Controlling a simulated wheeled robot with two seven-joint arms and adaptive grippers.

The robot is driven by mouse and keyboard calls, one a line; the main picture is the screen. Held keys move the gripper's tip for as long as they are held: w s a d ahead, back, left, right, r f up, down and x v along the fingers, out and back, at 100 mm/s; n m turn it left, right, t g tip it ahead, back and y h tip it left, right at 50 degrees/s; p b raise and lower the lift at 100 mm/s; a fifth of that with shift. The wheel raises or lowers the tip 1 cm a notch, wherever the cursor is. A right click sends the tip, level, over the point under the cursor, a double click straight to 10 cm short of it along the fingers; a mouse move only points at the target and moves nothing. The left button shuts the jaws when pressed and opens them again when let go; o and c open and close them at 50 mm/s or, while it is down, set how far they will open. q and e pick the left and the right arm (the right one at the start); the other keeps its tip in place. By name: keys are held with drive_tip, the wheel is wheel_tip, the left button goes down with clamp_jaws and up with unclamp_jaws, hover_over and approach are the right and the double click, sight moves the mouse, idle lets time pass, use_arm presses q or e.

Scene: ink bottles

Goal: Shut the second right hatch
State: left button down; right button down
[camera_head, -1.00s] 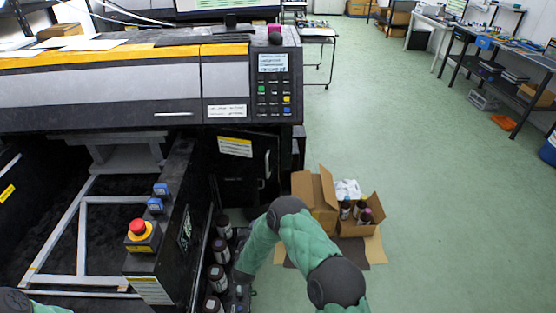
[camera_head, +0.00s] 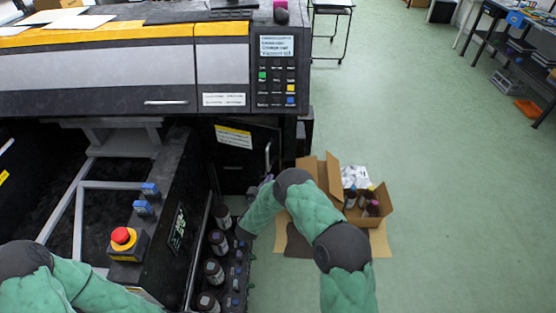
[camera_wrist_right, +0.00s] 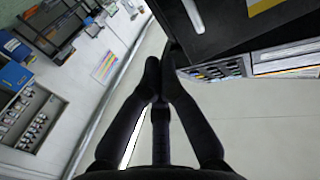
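A black hatch (camera_head: 240,168) with a yellow-and-white label and an upright pale handle (camera_head: 267,157) stands below the printer's control panel. It appears swung open, though its hinge line is hard to make out. In the right wrist view a dark panel (camera_wrist_right: 235,28) with a pale handle (camera_wrist_right: 194,15) fills the top right. My right gripper (camera_wrist_right: 159,78) is shut with its fingertips together and nothing between them, pointing just below that panel. In the head view my right arm hides most of it. My left arm shows at the lower left; its gripper is out of the picture.
Several dark ink bottles (camera_head: 213,270) stand in a row along the machine's side, left of my right forearm. An open cardboard box (camera_head: 375,208) with bottles sits on the floor to the right. A red emergency button (camera_head: 122,237) is at the left. Green floor (camera_head: 450,200) is clear farther right.

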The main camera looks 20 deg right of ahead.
drive_tip(key=b+x, duration=0.3)
drive_tip(key=x, duration=1)
drive_tip(key=shift+w+d, duration=0.1)
drive_tip(key=shift+d, duration=0.05)
drive_tip(key=shift+r, duration=0.1)
drive_tip(key=w+d+n+t+y+b, duration=0.2)
drive_tip(key=w+d+y+b, duration=0.1)
drive_tip(key=w+d+b, duration=0.2)
drive_tip(key=shift+w+n+b, duration=0.3)
drive_tip(key=shift+w+b, duration=0.15)
drive_tip(key=shift+w, duration=0.2)
drive_tip(key=shift+s+d, duration=0.1)
drive_tip(key=shift+s, duration=0.05)
